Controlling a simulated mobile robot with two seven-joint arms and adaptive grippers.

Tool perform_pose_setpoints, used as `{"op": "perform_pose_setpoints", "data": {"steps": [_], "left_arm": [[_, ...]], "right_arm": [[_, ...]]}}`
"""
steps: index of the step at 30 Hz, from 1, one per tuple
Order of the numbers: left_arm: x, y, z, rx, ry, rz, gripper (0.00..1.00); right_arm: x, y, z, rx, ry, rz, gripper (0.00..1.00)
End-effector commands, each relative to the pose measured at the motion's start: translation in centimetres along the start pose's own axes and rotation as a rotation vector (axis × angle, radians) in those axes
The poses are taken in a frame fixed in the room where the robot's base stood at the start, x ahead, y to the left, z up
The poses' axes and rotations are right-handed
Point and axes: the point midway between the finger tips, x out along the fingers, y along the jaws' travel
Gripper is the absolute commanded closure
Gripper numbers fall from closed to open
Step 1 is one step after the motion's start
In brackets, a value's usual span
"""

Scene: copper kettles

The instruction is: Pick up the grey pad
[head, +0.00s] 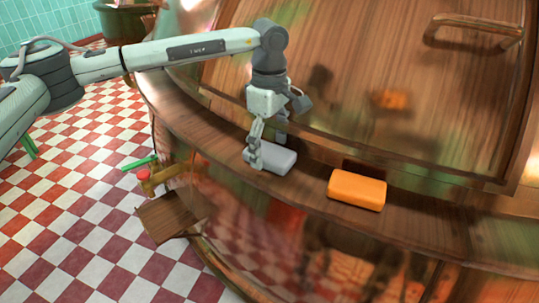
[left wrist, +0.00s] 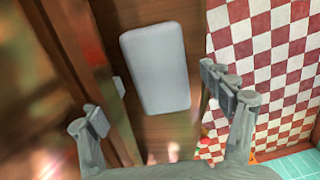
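The grey pad (head: 276,160) is a rounded light-grey block lying on a narrow wooden ledge (head: 325,165). In the left wrist view the pad (left wrist: 156,68) lies flat just ahead of the fingers. My left gripper (head: 268,150) points down at the pad in the head view, one finger on its near left side and the other at its far side. In the left wrist view the gripper (left wrist: 160,104) has its fingers wide apart with nothing between the tips. Contact with the pad cannot be told. My right gripper is not in view.
An orange pad (head: 357,190) lies on the same ledge to the right. A large wooden panel with a copper handle (head: 478,32) rises behind the ledge. The ledge's curved front edge drops towards a red-and-white checkered floor (head: 75,215), with a wooden step (head: 170,216) below.

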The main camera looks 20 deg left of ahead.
Motion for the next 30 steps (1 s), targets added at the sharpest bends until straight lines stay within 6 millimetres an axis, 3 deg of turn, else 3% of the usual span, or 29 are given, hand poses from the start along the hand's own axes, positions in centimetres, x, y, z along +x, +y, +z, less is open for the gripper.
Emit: {"op": "perform_pose_setpoints", "data": {"steps": [2,13,23,30], "left_arm": [[0.0,0.0,0.0,0.000,0.000,0.000,0.29],[-0.1,0.0,0.0,0.000,-0.001,0.000,0.73],[-0.5,0.0,0.0,0.000,-0.001,0.001,0.73],[-3.5,0.1,0.0,0.000,0.000,0.004,0.73]], "right_arm": [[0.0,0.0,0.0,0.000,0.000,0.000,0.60],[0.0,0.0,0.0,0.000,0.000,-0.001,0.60],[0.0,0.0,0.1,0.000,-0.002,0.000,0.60],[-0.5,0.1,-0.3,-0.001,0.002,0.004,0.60]]}}
